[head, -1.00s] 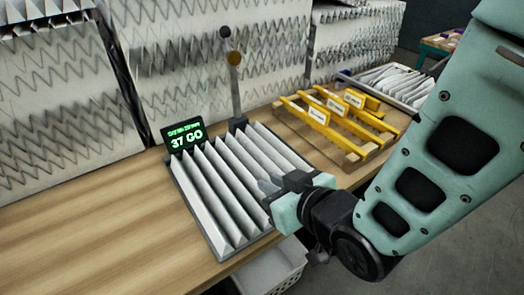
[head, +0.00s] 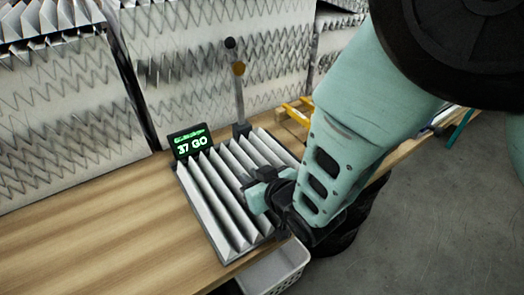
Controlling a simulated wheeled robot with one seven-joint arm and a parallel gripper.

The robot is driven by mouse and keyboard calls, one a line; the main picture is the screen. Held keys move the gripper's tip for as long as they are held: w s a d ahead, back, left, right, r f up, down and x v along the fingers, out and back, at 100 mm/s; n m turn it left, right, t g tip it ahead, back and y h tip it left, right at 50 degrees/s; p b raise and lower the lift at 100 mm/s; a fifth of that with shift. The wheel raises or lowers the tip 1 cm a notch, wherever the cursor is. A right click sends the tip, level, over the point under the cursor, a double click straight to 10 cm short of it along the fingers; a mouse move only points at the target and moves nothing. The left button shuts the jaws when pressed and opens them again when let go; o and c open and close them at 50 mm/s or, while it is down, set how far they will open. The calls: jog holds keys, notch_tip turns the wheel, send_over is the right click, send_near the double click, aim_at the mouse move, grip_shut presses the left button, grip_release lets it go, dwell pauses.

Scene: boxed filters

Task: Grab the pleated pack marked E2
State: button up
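A pleated pack (head: 213,196) with white folds and a grey frame lies on the wooden bench, in front of a small display (head: 189,142) reading "37 GO" in green. No E2 mark can be read on it. My gripper (head: 262,182) is over the right part of this pack, with my arm coming in from the right. The fingers are small and partly hidden by the gripper body, so their opening and any contact with the pleats do not show clearly.
A post (head: 239,98) with round black and amber heads stands behind the pack. Yellow bars (head: 297,112) show behind my arm. Tall zigzag-marked stacks (head: 205,65) line the back. A white basket (head: 275,272) sits below the bench edge. The bench (head: 110,235) is clear at left.

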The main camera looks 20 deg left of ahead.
grip_shut()
jog(key=shift+r, duration=0.1)
notch_tip(320, 180, up, 10)
jog(key=b, duration=0.1)
jog(key=shift+b, duration=0.35)
dwell(0.6)
